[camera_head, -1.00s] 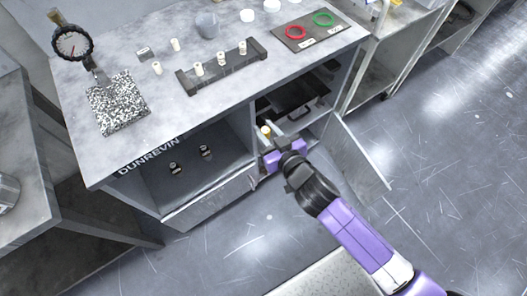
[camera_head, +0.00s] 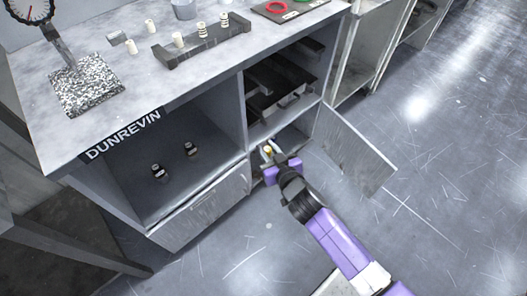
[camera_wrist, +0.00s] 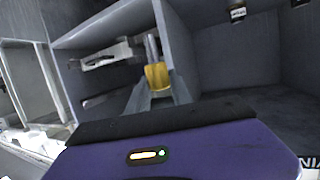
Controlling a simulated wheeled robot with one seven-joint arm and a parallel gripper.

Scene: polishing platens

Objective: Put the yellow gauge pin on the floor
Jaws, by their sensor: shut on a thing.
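The yellow gauge pin (camera_wrist: 157,76) is between the fingers of my gripper (camera_wrist: 160,92) in the wrist view. It has a yellow body with a grey metal pin rising from it. My gripper is shut on it. In the head view my gripper (camera_head: 270,151) is at the open right-hand bay of the bench, low and near the lower compartment, with a small bit of the yellow gauge pin (camera_head: 268,150) showing. The grey floor (camera_head: 300,236) lies in front of the bench and right of it.
The bench (camera_head: 140,88) holds a dial gauge on a speckled block (camera_head: 86,86) and a rack (camera_head: 203,41) of white pins. An open door (camera_head: 352,150) stands right of my gripper. Two small dark-and-white items (camera_head: 158,172) sit in the left bay. Floor beyond the door is clear.

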